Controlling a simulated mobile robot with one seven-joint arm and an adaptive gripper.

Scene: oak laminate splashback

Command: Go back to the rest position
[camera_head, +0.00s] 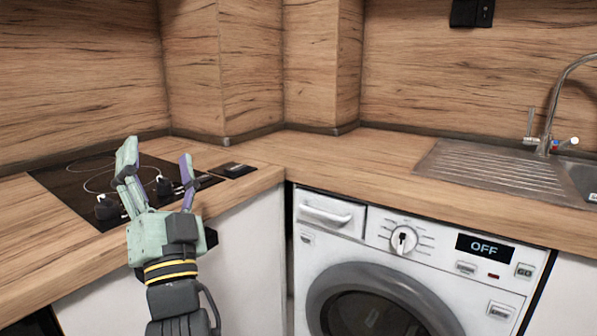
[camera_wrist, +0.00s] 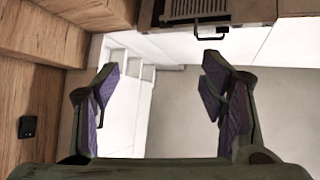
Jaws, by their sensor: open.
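My gripper (camera_head: 158,155) is in the left part of the head view, in front of and partly over the black hob (camera_head: 75,180). Its two green-grey fingers with purple pads are spread apart, with nothing between them. In the wrist view my gripper (camera_wrist: 160,68) also shows open and empty, with white cabinet surfaces and grey floor beyond the fingers. The gripper hides part of the hob and the counter edge. I cannot tell its exact height above the counter.
The wooden counter (camera_head: 375,152) runs along the back to a metal sink drainer (camera_head: 495,168) and tap (camera_head: 550,115). A white washing machine (camera_head: 335,245) reading OFF stands below. A small dark plate (camera_head: 234,170) lies beside the hob. The counter's middle is clear.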

